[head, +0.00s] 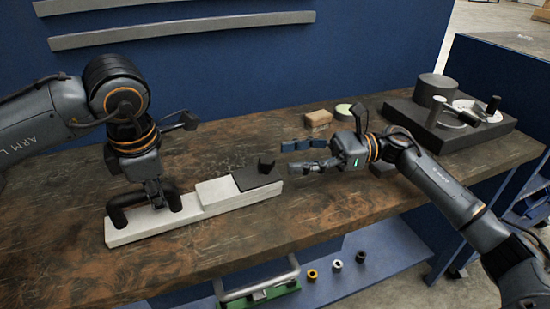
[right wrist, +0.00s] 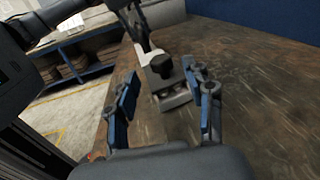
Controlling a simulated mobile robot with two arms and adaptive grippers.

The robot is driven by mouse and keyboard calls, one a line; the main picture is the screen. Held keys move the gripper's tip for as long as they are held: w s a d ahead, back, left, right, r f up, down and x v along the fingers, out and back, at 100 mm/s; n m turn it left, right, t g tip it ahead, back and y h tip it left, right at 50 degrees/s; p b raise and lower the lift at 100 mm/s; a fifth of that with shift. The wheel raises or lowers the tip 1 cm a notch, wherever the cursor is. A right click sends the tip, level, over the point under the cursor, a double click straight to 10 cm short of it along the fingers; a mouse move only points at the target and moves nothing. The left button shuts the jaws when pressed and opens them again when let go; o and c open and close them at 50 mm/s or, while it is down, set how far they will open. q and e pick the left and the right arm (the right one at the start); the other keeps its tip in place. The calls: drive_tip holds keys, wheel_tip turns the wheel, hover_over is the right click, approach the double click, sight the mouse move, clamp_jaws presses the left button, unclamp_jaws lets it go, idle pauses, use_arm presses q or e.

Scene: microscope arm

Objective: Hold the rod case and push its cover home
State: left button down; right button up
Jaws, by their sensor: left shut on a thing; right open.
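The rod case (head: 150,228) is a long, low white body lying on the wooden bench in the head view, with a black arched handle (head: 128,211) at its left part and a raised white block near its middle. My left gripper (head: 154,194) is shut on this handle from above. The dark cover (head: 256,178) with an upright black knob sits at the right end of the case. My right gripper (head: 288,157) is open and empty, just right of the cover and apart from it. In the right wrist view the cover's black knob (right wrist: 160,66) shows ahead between the open fingers.
A cardboard-brown block (head: 318,118) and a pale green round item (head: 343,111) lie behind my right gripper. A black stand (head: 455,135) with cylinders and a white dish is at the back right. Below the front edge is a blue shelf (head: 385,262) with small rings.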

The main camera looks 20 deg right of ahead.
drive_tip(key=d, duration=0.4)
drive_tip(key=s+d, duration=0.1)
drive_tip(key=d, duration=0.1)
use_arm(q)
drive_tip(key=c, duration=1.1)
unclamp_jaws()
use_arm(e)
drive_tip(key=shift+a, duration=0.1)
